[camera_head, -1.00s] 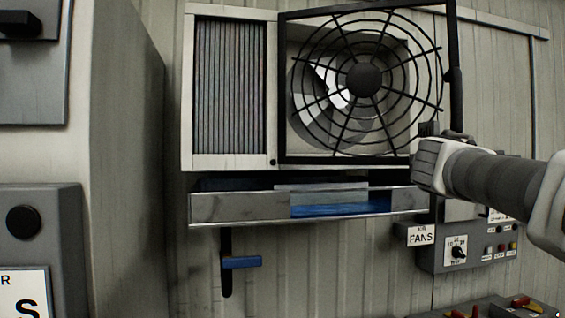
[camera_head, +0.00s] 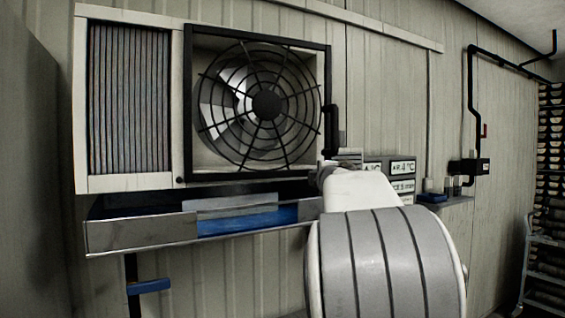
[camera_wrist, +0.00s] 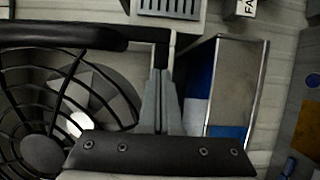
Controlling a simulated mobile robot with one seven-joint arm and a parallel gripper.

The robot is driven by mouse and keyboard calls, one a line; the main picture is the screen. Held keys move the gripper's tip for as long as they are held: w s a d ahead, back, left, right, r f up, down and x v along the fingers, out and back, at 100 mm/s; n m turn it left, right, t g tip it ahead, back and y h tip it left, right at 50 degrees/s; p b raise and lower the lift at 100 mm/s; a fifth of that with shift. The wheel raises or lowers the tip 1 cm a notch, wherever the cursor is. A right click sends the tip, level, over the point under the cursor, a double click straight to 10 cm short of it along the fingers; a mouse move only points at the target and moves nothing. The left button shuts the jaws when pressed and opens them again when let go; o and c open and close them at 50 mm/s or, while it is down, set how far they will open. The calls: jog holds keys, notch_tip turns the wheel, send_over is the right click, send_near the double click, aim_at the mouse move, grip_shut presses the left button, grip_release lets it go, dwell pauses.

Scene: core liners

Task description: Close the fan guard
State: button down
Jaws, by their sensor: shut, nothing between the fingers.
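The fan guard (camera_head: 327,70) is a black square frame with a round wire grille. It lies over the fan opening at the right of the white wall unit and looks flush or nearly flush; any small gap is hard to see. Its black handle (camera_head: 331,130) is on the right edge. My gripper (camera_head: 345,153) is at the guard's lower right corner, beside the handle, partly hidden by my arm. In the wrist view, my gripper (camera_wrist: 160,75) is shut and empty, pointing at the frame's edge, with the handle (camera_wrist: 60,38) and grille (camera_wrist: 62,105) to the left. Contact is unclear.
A metal tray (camera_head: 140,230) with blue inside sticks out below the unit. A blue-handled lever (camera_head: 150,286) hangs under it. A rack (camera_head: 548,190) stands at far right.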

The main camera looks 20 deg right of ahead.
jog(key=w+p, duration=0.1)
jog(key=w, duration=0.2)
jog(key=shift+w+d, duration=0.1)
jog(key=shift+d, duration=0.05)
jog(key=shift+w+r, duration=0.1)
jog(key=shift+w, duration=0.05)
jog(key=shift+w+r+y, duration=0.1)
jog(key=shift+y, duration=0.2)
jog(key=shift+a+r, duration=0.1)
jog(key=shift+a, duration=0.2)
